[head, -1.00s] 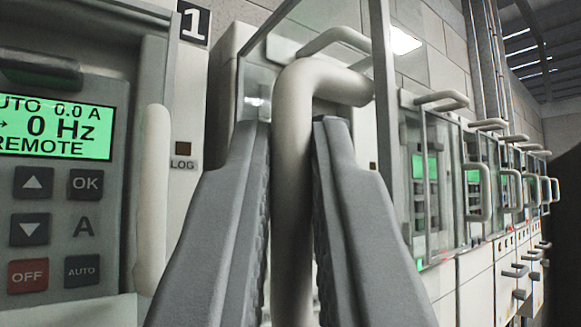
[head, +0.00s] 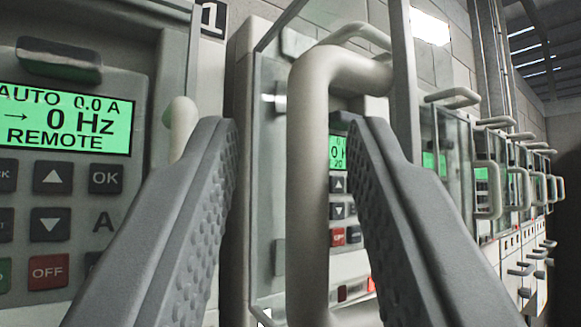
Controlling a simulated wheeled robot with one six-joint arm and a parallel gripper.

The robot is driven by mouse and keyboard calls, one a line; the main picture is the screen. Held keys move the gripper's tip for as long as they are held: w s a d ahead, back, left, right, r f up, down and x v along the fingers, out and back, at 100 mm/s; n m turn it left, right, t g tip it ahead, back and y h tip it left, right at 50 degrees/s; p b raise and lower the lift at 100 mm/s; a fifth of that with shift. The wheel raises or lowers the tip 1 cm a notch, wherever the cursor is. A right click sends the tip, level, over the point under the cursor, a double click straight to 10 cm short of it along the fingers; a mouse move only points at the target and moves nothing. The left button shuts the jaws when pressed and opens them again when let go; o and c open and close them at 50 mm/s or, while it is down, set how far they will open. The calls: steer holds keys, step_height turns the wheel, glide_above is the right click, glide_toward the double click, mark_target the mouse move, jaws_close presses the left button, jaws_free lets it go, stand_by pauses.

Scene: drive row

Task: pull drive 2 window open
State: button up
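The window (head: 405,70) just right of the "1" sign is a clear pane with a grey frame. It appears swung out from its cabinet; its number is not visible. Its thick pale handle (head: 308,180) stands upright in the middle of the head view, bending right at the top. My gripper (head: 293,125) is open, with the handle between its two grey fingers. There is a wide gap to the left finger. The right finger is close to the handle; I cannot tell if they touch. A green-lit drive panel (head: 338,153) shows behind, partly hidden by the right finger.
At left is a drive keypad with a green display (head: 65,118) reading 0 Hz REMOTE, with a pale handle (head: 181,125) beside it. The "1" sign (head: 213,18) is above. More handled windows (head: 490,190) recede along the wall at right.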

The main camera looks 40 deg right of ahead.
steer(key=shift+s, duration=0.1)
stand_by(0.4)
steer(key=v, duration=1.7)
steer(key=shift+f, duration=0.1)
